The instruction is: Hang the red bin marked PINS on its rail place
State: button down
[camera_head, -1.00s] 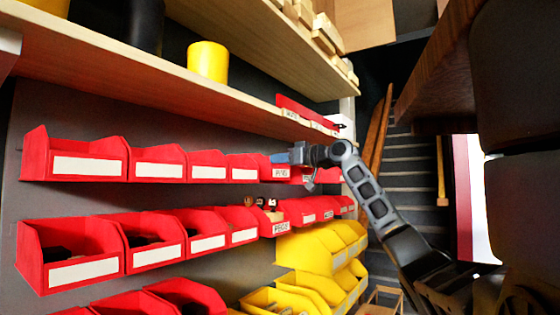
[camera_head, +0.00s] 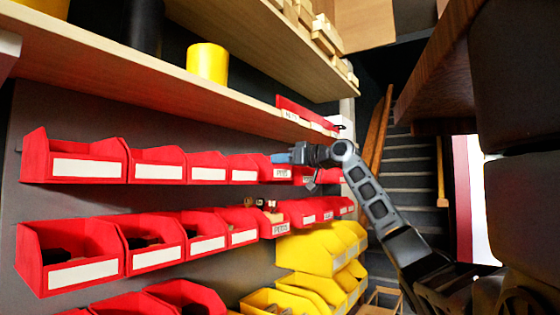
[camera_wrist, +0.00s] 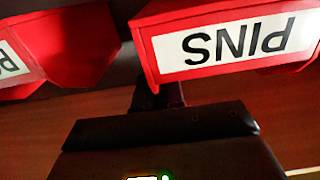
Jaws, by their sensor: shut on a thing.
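The red bin marked PINS (camera_head: 282,173) shows in the head view in line with the upper row of red bins. In the wrist view the same PINS bin (camera_wrist: 235,45) fills the top right, its white label upside down. My gripper (camera_wrist: 158,95) is shut on the bin's front edge, below the label in that view. In the head view my gripper (camera_head: 286,158) is at the bin's front, partly covering it. The rail behind the bin is hidden, so I cannot tell whether the bin is seated on it.
Another red bin (camera_wrist: 75,45) is close beside it in the wrist view. Red bins (camera_head: 209,167) line the row to the left. A wooden shelf (camera_head: 150,75) runs just above. A lower red row (camera_head: 207,238) and yellow bins (camera_head: 310,252) are below.

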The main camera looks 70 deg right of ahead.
jog(key=shift+v, duration=1.45)
dwell(0.9)
jog(key=b+v, duration=0.2)
jog(key=v, duration=1.4)
jog(key=shift+s, duration=0.4)
dwell(1.2)
jog(key=shift+s, duration=0.1)
